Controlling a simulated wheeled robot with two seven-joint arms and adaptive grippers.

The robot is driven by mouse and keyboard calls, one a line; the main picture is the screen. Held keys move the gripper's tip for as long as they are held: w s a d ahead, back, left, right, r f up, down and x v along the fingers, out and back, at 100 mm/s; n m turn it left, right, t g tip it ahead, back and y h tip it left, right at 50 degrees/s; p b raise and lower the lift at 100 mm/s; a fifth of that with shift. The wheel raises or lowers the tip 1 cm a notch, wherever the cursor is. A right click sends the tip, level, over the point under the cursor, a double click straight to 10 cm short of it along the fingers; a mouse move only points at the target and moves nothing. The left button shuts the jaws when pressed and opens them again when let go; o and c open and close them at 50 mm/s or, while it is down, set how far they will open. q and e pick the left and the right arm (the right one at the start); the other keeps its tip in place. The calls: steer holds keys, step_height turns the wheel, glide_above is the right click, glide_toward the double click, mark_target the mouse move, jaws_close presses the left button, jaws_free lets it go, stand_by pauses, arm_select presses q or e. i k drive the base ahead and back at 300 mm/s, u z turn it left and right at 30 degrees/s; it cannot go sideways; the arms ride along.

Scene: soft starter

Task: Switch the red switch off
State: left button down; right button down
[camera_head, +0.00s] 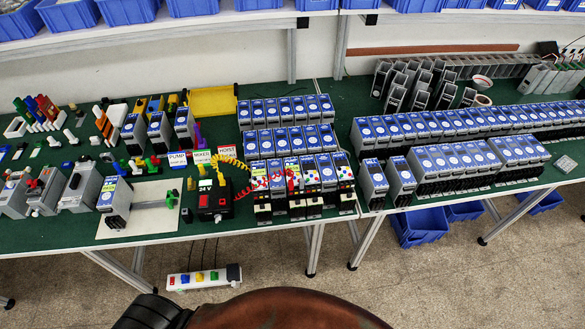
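A white power strip (204,278) lies on the floor below the table's front edge. It carries a row of small coloured switches, and a black plug sits at its right end. The switches are too small to tell whether any is on or off. On the table above stands a black and red box (214,202) labelled 24V, with yellow and red coiled cables at its right. I cannot tell which small red part is the red switch. Neither of my grippers is in view.
The green table (270,235) is crowded with rows of blue and grey modules (440,125). Blue bins (420,226) lie on the floor under the table's right part. Table legs (315,250) stand right of the strip.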

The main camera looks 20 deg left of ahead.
mark_target(204, 199)
steer(key=u, duration=1.6)
steer(key=k, duration=1.35)
steer(key=z, duration=0.35)
steer(key=i, duration=0.35)
steer(key=z, duration=0.65)
steer(key=i, duration=1.1)
steer(key=u, duration=0.6)
